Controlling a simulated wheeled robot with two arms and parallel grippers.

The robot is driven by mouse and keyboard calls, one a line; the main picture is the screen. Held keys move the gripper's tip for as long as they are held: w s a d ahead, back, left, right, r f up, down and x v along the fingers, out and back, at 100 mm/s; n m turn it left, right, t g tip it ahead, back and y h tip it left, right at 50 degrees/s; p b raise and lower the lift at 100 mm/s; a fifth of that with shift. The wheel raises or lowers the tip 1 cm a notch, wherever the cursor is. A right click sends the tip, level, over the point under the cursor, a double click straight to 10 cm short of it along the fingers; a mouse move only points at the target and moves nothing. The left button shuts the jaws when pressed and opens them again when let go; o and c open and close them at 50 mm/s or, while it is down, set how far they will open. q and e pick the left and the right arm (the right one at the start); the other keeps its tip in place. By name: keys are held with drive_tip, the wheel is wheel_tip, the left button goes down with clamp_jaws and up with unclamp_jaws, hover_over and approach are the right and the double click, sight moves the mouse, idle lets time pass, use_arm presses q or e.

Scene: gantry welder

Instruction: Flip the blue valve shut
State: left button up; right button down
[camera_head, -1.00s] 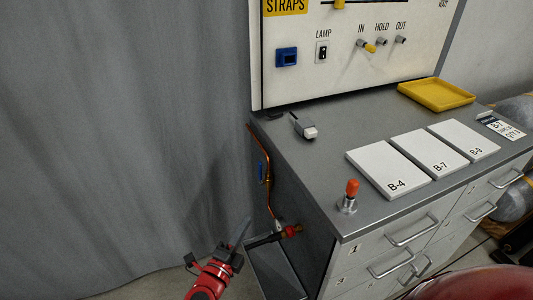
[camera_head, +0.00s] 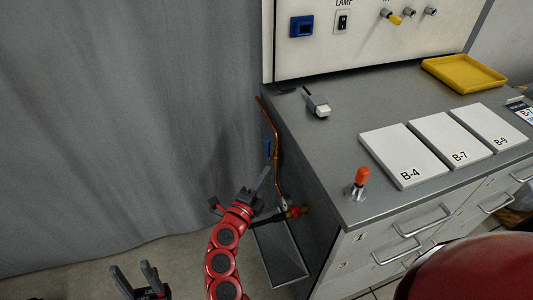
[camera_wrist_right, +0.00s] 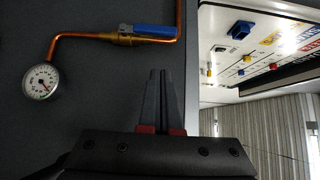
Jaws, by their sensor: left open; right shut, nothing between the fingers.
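The blue valve handle (camera_wrist_right: 155,30) shows in the right wrist view, lying along a horizontal-looking run of copper pipe beside a brass valve body (camera_wrist_right: 122,39). In the head view the blue handle (camera_head: 268,150) is a small patch on the pipe at the cabinet's left side. My right gripper (camera_wrist_right: 158,72) is shut and empty, its tips pointing toward the handle with a gap between. In the head view my right gripper (camera_head: 263,180) is just below the valve, beside the cabinet side. My left gripper (camera_head: 140,275) is open and empty at the bottom left.
A pressure gauge (camera_wrist_right: 41,82) ends the copper pipe in the wrist view. A red fitting (camera_head: 296,212) sits low on the cabinet side, above a grey tray (camera_head: 282,262). The cabinet top (camera_head: 320,150) holds white plates and an orange-capped post (camera_head: 361,180). A grey curtain (camera_head: 120,120) hangs at left.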

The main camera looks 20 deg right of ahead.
sight(268, 148)
drive_tip(key=w+d, duration=0.3)
drive_tip(key=w, duration=0.4)
drive_tip(key=shift+w+p, duration=0.2)
drive_tip(key=shift+p, duration=0.15)
